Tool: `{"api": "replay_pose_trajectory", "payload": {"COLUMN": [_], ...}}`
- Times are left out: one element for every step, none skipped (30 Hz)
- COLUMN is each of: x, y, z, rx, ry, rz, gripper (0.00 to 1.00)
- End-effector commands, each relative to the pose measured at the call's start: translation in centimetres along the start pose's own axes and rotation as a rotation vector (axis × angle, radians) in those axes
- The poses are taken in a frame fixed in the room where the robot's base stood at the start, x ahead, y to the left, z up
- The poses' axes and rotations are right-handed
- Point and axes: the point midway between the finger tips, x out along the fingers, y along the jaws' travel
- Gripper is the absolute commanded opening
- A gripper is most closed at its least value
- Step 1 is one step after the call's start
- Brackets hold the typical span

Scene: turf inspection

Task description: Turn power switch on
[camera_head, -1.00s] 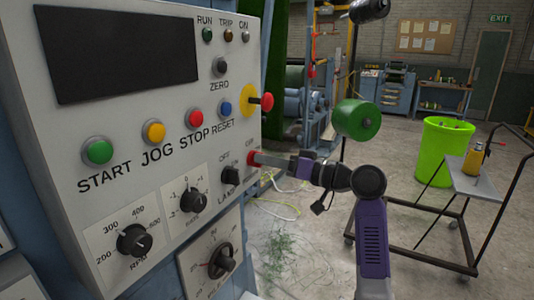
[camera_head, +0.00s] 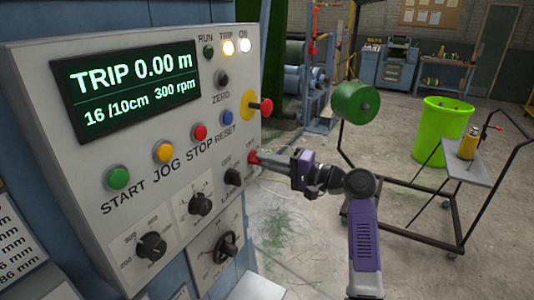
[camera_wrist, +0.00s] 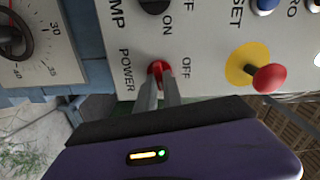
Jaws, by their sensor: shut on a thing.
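The red power switch (camera_head: 253,157) is at the right edge of the grey control panel (camera_head: 130,215). It also shows in the wrist view (camera_wrist: 157,67), between the POWER and OFF labels. My gripper (camera_head: 263,159) reaches it from the right, with both fingertips shut on the switch; they partly hide it. In the wrist view, the fingers (camera_wrist: 160,80) sit on either side of the red knob. The display (camera_head: 125,85) is lit and reads TRIP 0.00 m, 16/10cm, 300 rpm.
A red emergency knob on a yellow plate (camera_head: 265,107) sticks out just above my gripper. The black LAMP switch (camera_head: 233,177) is close to its left.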

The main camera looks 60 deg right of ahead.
Motion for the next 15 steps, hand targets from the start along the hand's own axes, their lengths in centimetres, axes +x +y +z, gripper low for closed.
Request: {"api": "replay_pose_trajectory", "payload": {"x": [-0.04,-0.04,-0.05,-0.06,-0.07,-0.09,-0.09,-0.09,-0.09,-0.09,-0.08,-0.08,-0.08,-0.08,-0.07], "y": [-0.07,-0.05,-0.02,0.00,0.02,0.04,0.05,0.07,0.09,0.10,0.11,0.13,0.14,0.15,0.16], "z": [-0.04,-0.04,-0.04,-0.05,-0.06,-0.08,-0.08,-0.08,-0.08,-0.08,-0.07,-0.07,-0.06,-0.06,-0.06], "rx": [0.031,0.049,0.070,0.085,0.099,0.115,0.127,0.137,0.148,0.156,0.164,0.171,0.176,0.180,0.184], "ry": [0.001,0.000,0.001,0.001,0.001,0.002,0.002,0.002,0.002,0.002,0.002,0.002,0.002,0.002,0.002], "rz": [0.002,0.002,0.002,0.002,0.002,0.001,0.001,0.001,0.001,0.001,0.001,0.001,0.001,0.001,0.001], "gripper": [0.00,0.00,0.00,0.00,0.00,0.00,0.00,0.00,0.00,0.00,0.00,0.00,0.00,0.00,0.00]}}
